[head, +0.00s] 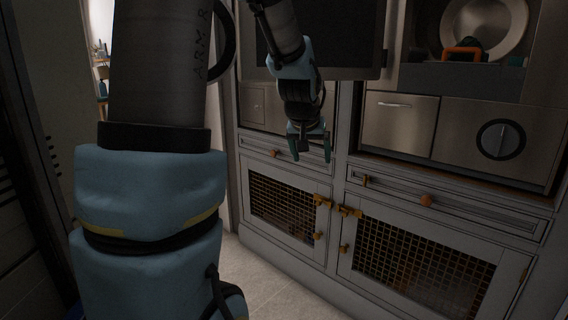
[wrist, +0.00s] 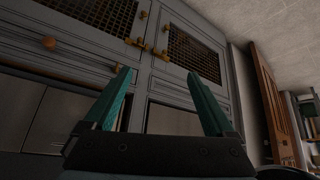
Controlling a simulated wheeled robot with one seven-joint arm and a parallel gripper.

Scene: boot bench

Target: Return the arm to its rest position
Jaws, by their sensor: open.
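My gripper (head: 310,150) hangs with its two teal fingers pointing down in the head view, in front of the grey cabinet (head: 338,225). Its fingers are apart with nothing between them. In the wrist view the open fingers of my gripper (wrist: 160,100) frame the cabinet front, which appears upside down. My blue and black arm fills the left of the head view and hides part of the room there.
The cabinet has mesh doors (head: 420,265) with brass latches (head: 348,211), and drawers with knobs (head: 426,200). Steel fronts (head: 400,122) and a round dial (head: 501,139) sit above. A dark screen-like panel (head: 345,35) is behind my arm. Bare floor (head: 265,280) shows below.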

